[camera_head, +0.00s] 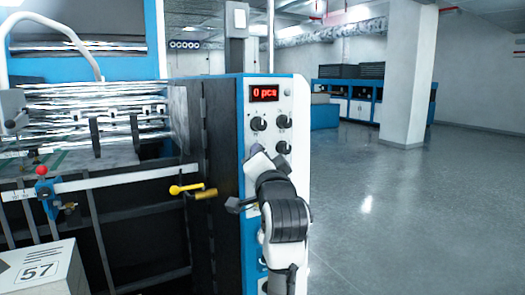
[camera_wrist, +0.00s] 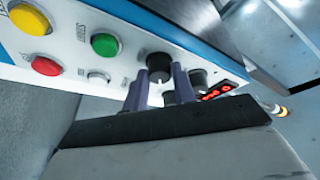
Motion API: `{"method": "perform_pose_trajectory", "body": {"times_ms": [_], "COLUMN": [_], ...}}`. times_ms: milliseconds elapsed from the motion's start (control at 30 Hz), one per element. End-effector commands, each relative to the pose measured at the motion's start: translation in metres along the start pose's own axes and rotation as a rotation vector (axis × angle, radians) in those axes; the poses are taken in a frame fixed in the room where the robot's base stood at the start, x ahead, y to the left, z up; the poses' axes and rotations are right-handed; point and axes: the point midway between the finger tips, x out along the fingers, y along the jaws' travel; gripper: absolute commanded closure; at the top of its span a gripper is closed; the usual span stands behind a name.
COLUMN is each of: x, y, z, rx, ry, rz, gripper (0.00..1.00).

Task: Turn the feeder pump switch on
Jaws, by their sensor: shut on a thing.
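My gripper (camera_head: 258,161) is up against the white front panel of the blue-sided control cabinet (camera_head: 288,92). In the wrist view its two dark fingers (camera_wrist: 160,86) stand on either side of a black rotary knob (camera_wrist: 158,63) and are shut on it. In the head view my gripper hides this knob. Other black knobs show above and beside it, at upper left (camera_head: 258,124), upper right (camera_head: 284,121) and right (camera_head: 283,148). The labels are too small to read, so I cannot tell which knob is named feeder pump.
A red display (camera_head: 264,93) reads "0 pcs". The wrist view shows a green button (camera_wrist: 105,45), a yellow button (camera_wrist: 30,19) and a red button (camera_wrist: 46,66) on the panel. A yellow handle (camera_head: 187,189) sticks out left of the cabinet. The floor at right is clear.

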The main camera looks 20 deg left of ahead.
Motion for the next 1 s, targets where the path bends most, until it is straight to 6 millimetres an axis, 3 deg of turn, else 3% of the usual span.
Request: {"method": "perform_pose_trajectory", "body": {"times_ms": [667,700,867,1000], "x": [-0.0001,-0.0001,0.0,0.0], "y": [0.0002,0.0002,0.0,-0.0002], "z": [0.0001,0.0001,0.0001,0.0], "rx": [0.064,0.064,0.063,0.063], "ry": [-0.004,-0.004,-0.004,-0.004], "rz": [0.027,0.027,0.027,0.026], "gripper": [0.96,0.72,0.52,0.52]}}
